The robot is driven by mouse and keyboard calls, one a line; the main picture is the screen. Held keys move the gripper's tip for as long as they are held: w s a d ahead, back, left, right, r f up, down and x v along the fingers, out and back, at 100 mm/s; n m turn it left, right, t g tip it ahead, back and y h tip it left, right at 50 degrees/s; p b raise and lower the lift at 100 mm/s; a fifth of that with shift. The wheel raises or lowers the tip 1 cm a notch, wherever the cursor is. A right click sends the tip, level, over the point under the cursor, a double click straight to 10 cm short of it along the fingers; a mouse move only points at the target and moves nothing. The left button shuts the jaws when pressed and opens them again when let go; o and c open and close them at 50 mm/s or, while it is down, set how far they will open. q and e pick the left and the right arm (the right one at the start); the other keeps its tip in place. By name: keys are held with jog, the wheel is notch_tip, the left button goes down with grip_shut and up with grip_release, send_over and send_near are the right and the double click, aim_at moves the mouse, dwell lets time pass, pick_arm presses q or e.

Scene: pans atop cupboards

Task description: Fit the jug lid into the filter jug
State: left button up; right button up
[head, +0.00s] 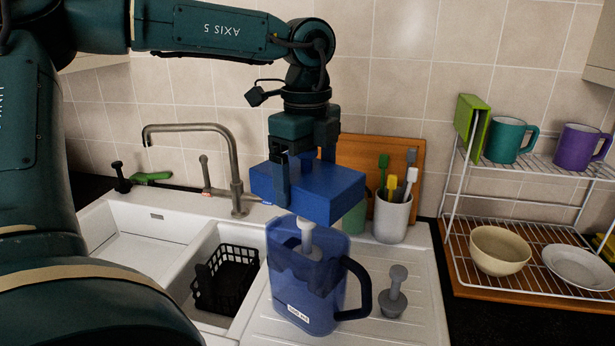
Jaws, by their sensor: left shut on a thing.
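The filter jug (311,290) is a translucent blue jug with a dark handle on its right and a white label low on its front. It stands upright on the ribbed drainer, and a pale grey piece shows inside its open top. My left gripper (303,188) points down and is shut on the jug lid (328,187), a solid blue block. The lid is held above the jug's mouth, a little tilted in the picture. It hides the back of the jug's rim, and I cannot tell whether it touches. My right gripper is not in view.
A grey plunger-like piece (393,292) stands right of the jug. Behind are a white utensil cup (391,218) and wooden board (375,152). The tap (235,170) and black basket (226,279) are left; a wire rack (447,190) with dishes is right.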

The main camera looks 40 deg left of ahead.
pick_arm(q)
notch_tip(320, 180, down, 4)
jog(key=b, duration=0.3)
jog(key=shift+f+b, duration=0.2)
jog(key=shift+b, duration=0.15)
jog(key=shift+f+b, duration=0.55)
jog(key=shift+f, duration=0.05)
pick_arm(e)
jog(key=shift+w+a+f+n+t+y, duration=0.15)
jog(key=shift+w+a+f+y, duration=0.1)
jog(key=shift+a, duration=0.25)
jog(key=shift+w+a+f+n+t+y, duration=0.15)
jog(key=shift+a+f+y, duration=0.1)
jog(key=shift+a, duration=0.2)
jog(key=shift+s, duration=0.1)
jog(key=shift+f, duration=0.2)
pick_arm(q)
jog(key=shift+b, duration=0.65)
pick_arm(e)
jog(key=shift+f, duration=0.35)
pick_arm(q)
jog(key=shift+f+b, duration=1)
jog(key=shift+f, duration=0.1)
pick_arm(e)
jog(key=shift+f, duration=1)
pick_arm(q)
jog(key=o, duration=0.7)
jog(key=shift+o, duration=0.2)
